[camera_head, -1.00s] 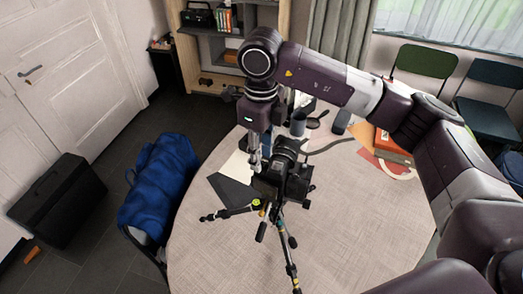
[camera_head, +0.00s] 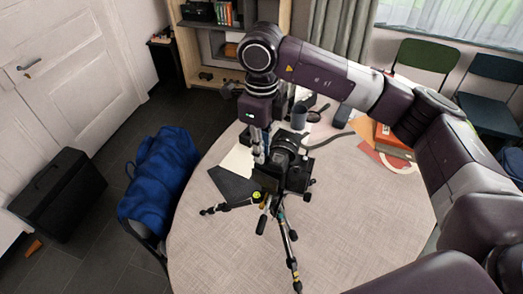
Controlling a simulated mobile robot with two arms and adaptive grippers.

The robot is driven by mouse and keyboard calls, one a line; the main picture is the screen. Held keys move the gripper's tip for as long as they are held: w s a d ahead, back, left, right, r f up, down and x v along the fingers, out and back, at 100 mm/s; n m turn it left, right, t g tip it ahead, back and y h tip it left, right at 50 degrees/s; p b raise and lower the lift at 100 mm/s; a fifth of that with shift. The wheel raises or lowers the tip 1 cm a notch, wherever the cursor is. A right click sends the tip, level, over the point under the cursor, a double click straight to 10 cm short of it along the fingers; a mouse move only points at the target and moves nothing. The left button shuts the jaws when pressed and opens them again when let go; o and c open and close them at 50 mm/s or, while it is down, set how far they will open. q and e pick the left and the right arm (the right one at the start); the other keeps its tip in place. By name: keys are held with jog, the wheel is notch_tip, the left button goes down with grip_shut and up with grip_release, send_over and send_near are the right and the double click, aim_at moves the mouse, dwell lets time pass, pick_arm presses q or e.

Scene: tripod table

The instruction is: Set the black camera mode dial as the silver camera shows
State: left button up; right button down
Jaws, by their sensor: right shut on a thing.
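The black camera (camera_head: 290,168) stands on a small tripod (camera_head: 268,205) on the round table. My right gripper (camera_head: 259,158) comes down from above at the camera's left end. Its fingers are shut at the top of the camera body, on the mode dial. The dial is hidden by the fingers, so its setting cannot be read. I cannot make out a silver camera; small items behind the arm are partly covered. My left gripper is not in view.
The round table (camera_head: 350,225) is clear at the front and right. Behind the camera stand a dark cup (camera_head: 299,115) and a dark upright item (camera_head: 343,116). Orange-red books (camera_head: 392,137) lie back right.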

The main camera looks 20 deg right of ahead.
jog(key=n+b, duration=0.1)
jog(key=b, duration=0.1)
jog(key=n+b, duration=0.1)
jog(key=shift+f+n+b, duration=0.25)
jog(key=shift+n+b, duration=0.05)
jog(key=shift+b, duration=0.05)
jog(key=shift+r+n+b, duration=0.25)
jog(key=shift+n+b, duration=0.3)
jog(key=shift+n, duration=0.15)
jog(key=shift+r, duration=0.1)
jog(key=c, duration=1.9)
grip_release()
jog(key=shift+r, duration=0.2)
notch_tip(320, 180, up, 12)
jog(key=shift+f, duration=0.2)
